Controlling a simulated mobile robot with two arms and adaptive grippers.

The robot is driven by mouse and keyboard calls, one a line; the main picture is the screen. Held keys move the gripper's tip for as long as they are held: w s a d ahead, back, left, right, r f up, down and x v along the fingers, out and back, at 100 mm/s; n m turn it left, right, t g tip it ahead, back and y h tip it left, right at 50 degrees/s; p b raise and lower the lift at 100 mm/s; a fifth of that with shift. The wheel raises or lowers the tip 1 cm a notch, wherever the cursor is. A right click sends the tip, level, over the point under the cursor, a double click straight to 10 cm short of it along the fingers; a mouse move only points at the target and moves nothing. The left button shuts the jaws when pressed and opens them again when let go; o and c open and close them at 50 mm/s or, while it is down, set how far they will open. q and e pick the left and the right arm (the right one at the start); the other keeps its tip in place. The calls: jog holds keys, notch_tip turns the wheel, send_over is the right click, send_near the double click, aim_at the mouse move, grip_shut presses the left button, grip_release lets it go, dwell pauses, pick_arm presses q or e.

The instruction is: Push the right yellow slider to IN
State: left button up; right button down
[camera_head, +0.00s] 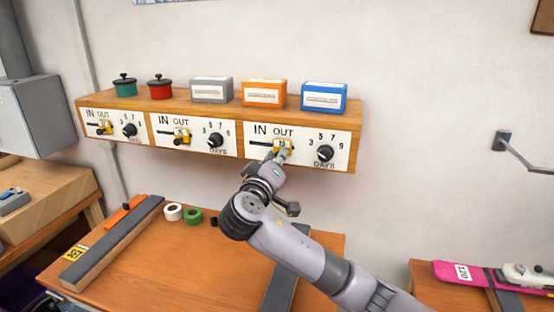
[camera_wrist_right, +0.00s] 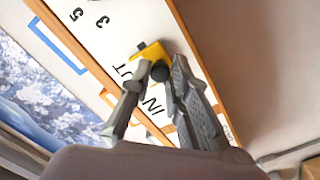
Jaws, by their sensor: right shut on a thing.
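The right yellow slider (camera_head: 283,146) sits at the OUT end of its dark slot on the right white panel (camera_head: 344,150). The slot runs left from it, under IN. My right gripper (camera_head: 281,156) is at the slider, shut on it, and partly covers it. In the right wrist view the yellow slider (camera_wrist_right: 153,51) has a dark knob, and the fingertips (camera_wrist_right: 158,78) are on either side of this knob. My left gripper is not in view.
A black DAYS dial (camera_head: 325,153) is close to the right of the slider. Two more panels with a middle slider (camera_head: 182,136) and a left slider (camera_head: 104,127) are to the left. Pots and boxes, including a blue box (camera_head: 324,96), stand on the shelf above.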

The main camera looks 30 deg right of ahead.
jog(key=shift+f, duration=0.1)
jog(key=w+a+b, duration=0.2)
jog(key=w+a, duration=0.2)
jog(key=shift+w+a, duration=0.15)
jog(key=shift+w, duration=0.25)
jog(key=shift+s, duration=0.1)
jog(key=c, duration=2)
grip_release()
jog(key=o, duration=0.5)
jog(key=shift+w+a, duration=0.1)
jog(key=shift+w, duration=0.1)
jog(key=shift+s, duration=0.1)
